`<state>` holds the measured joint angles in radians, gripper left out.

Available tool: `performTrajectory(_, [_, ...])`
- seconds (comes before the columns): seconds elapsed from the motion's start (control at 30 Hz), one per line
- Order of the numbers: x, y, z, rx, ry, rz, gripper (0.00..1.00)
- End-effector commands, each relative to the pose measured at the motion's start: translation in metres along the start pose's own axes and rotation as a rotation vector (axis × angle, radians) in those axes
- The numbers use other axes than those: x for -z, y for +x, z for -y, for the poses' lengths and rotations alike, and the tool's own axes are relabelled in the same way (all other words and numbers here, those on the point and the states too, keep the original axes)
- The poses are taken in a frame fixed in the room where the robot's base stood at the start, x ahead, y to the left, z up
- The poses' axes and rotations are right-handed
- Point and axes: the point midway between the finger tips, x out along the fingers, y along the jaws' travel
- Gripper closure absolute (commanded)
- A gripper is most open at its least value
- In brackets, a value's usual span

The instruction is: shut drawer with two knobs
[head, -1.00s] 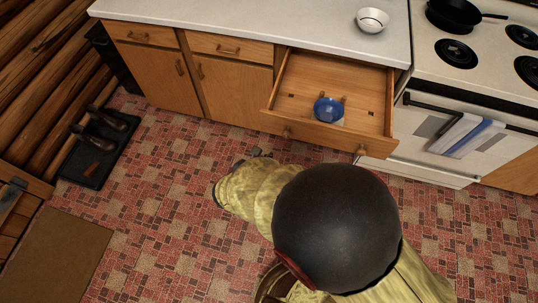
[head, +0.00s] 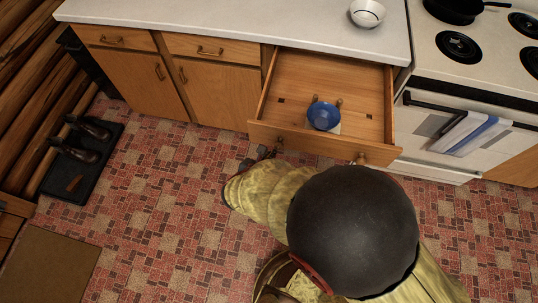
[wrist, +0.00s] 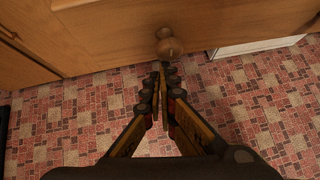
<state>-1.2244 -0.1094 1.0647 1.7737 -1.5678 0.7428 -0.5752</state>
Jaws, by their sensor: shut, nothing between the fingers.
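The wooden drawer with two knobs (head: 258,131) stands pulled out under the counter in the head view. Its left knob (head: 279,143) and right knob (head: 360,158) are on its front. A blue round object (head: 323,116) is inside it. My gripper (head: 268,153) is low, just in front of the drawer front near the left knob. In the wrist view my gripper (wrist: 162,70) is shut and empty, fingertips pointing at the drawer front (wrist: 110,40), just below a round wooden knob (wrist: 170,46). I cannot tell whether they touch the wood.
A white stove (head: 440,75) stands right of the drawer, with towels (head: 470,135) on its oven handle. Closed cabinets (head: 215,95) are on the left. A white bowl (head: 367,13) sits on the counter (head: 230,20). A boot tray (head: 60,175) lies at left. The tiled floor (head: 160,220) is open.

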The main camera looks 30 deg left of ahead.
Motion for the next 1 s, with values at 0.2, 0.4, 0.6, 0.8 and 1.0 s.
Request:
performTrajectory(0.2, [-0.003,0.003,-0.001,0.001,0.001,0.000,1.00])
performTrajectory(0.4, [-0.018,0.021,-0.004,0.002,0.004,0.000,1.00])
performTrajectory(0.6, [-0.049,0.055,-0.011,0.004,0.006,0.001,1.00])
performTrajectory(0.8, [-0.086,0.096,-0.021,0.005,0.005,0.001,1.00])
performTrajectory(1.0, [-0.124,0.136,-0.031,0.003,0.004,0.001,1.00])
